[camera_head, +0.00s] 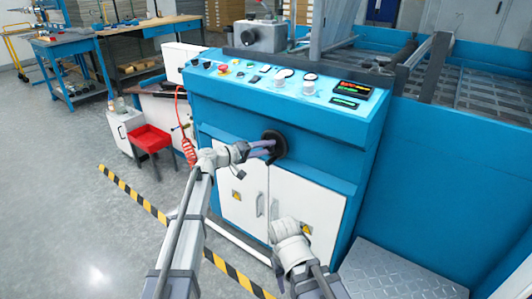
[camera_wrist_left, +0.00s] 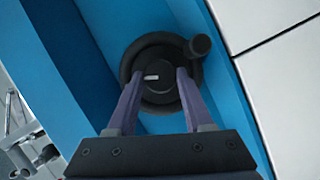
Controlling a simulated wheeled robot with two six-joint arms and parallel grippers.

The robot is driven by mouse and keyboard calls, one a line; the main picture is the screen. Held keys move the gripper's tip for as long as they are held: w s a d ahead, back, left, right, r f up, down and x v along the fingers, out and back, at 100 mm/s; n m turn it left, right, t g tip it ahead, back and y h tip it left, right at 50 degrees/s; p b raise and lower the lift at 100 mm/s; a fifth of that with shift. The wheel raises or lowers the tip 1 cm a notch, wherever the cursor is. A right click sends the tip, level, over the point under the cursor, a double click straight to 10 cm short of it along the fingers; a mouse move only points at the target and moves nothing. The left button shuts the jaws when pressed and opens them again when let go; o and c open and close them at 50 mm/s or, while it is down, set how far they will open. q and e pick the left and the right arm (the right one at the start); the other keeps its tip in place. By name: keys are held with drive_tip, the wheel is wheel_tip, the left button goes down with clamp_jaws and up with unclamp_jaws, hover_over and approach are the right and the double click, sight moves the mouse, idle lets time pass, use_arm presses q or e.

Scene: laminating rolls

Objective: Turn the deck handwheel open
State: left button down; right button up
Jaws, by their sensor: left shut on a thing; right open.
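The black round handwheel (camera_head: 282,143) sits on the blue front of the machine, under the control panel. In the left wrist view the handwheel (camera_wrist_left: 150,42) fills the middle, its knob handle (camera_wrist_left: 201,45) at the upper right of the rim. My left gripper (camera_head: 268,148) reaches it from the left. In the wrist view the two purple fingers of my left gripper (camera_wrist_left: 157,78) lie on either side of the hub, shut on the handwheel. My right gripper (camera_head: 288,232) is lower, in front of the white cabinet doors, away from the wheel; its fingers are hard to make out.
The control panel (camera_head: 285,82) with knobs and displays is above the wheel. White cabinet doors (camera_head: 305,205) are below. A red stool (camera_head: 150,138) and a coiled red hose (camera_head: 188,150) are at the left. A metal plate (camera_head: 390,275) lies at the lower right. Open floor is left.

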use_arm(q)
drive_tip(key=shift+f+n+h+b, duration=0.2)
drive_tip(key=shift+n+h+b, duration=0.1)
drive_tip(key=shift+n+b, duration=0.5)
drive_tip(key=shift+c, duration=1.5)
unclamp_jaws()
drive_tip(key=shift+r+n, duration=0.1)
drive_tip(key=shift+n, duration=0.2)
drive_tip(key=v, duration=0.7)
drive_tip(key=shift+s+a+p, duration=0.2)
drive_tip(key=shift+a+p, duration=0.15)
drive_tip(key=shift+a, duration=0.05)
